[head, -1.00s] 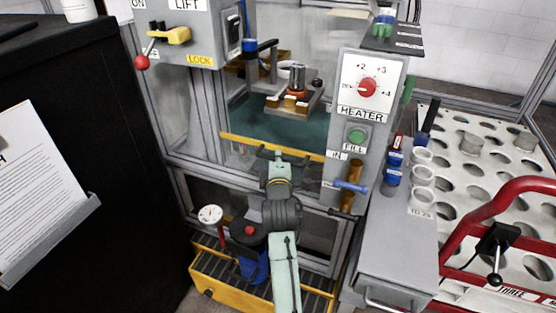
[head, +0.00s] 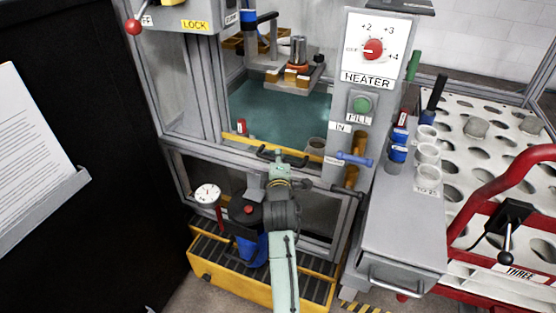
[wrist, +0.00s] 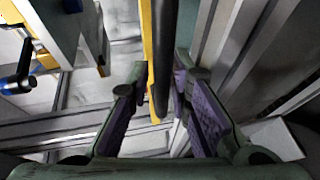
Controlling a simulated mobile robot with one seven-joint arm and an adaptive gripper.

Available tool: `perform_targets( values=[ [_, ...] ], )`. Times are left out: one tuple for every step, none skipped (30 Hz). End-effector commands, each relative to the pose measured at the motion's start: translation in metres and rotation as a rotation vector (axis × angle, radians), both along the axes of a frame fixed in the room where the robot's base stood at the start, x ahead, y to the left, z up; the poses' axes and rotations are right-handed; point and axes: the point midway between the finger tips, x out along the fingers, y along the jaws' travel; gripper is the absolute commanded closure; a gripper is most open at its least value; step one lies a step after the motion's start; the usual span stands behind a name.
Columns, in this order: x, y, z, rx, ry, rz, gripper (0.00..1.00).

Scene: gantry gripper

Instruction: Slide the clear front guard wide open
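The clear front guard shows mainly as its yellow bottom bar (head: 250,142), low across the machine's front opening. A black handle (head: 264,152) is fixed on the bar. My gripper (head: 281,160) is at this handle. In the wrist view the black handle (wrist: 161,60) stands between my two open fingers (wrist: 158,85), beside the yellow bar (wrist: 148,40). A gap shows on each side of the handle. The clear pane is hard to make out.
The grey heater post (head: 368,80) with a red dial and green button stands just right of the opening. A blue-handled lever (head: 354,159) juts out near the bar's right end. A gauge (head: 207,194) and a blue pot (head: 250,245) sit below.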

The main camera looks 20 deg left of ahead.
Motion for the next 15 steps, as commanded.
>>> perform_targets(
  values=[
    [0.0000,0.0000,0.0002,0.000,0.000,0.000,0.76],
    [0.0000,0.0000,0.0002,0.000,0.000,0.000,0.74],
    [0.0000,0.0000,0.0002,0.000,0.000,0.000,0.71],
    [0.0000,0.0000,0.0002,-0.001,0.000,0.000,0.69],
    [0.0000,0.0000,0.0002,-0.001,0.000,0.000,0.69],
    [0.0000,0.0000,0.0002,-0.001,0.000,0.000,0.69],
    [0.0002,0.0000,0.0003,-0.001,0.000,0.000,0.69],
    [0.0001,0.0000,0.0002,-0.001,0.000,0.000,0.69],
    [0.0001,0.0000,0.0002,-0.001,0.000,0.000,0.69],
    [0.0002,0.0000,0.0003,-0.001,0.000,0.000,0.69],
    [0.0002,0.0000,0.0003,-0.001,0.000,0.000,0.69],
    [-0.0001,0.0000,0.0002,-0.001,0.000,0.000,0.69],
    [-0.0006,-0.0002,0.0003,-0.001,0.000,0.000,0.69],
    [-0.0015,-0.0006,0.0004,-0.001,0.000,0.000,0.69],
    [-0.0039,-0.0014,0.0007,-0.001,0.000,0.000,0.69]
  ],
)
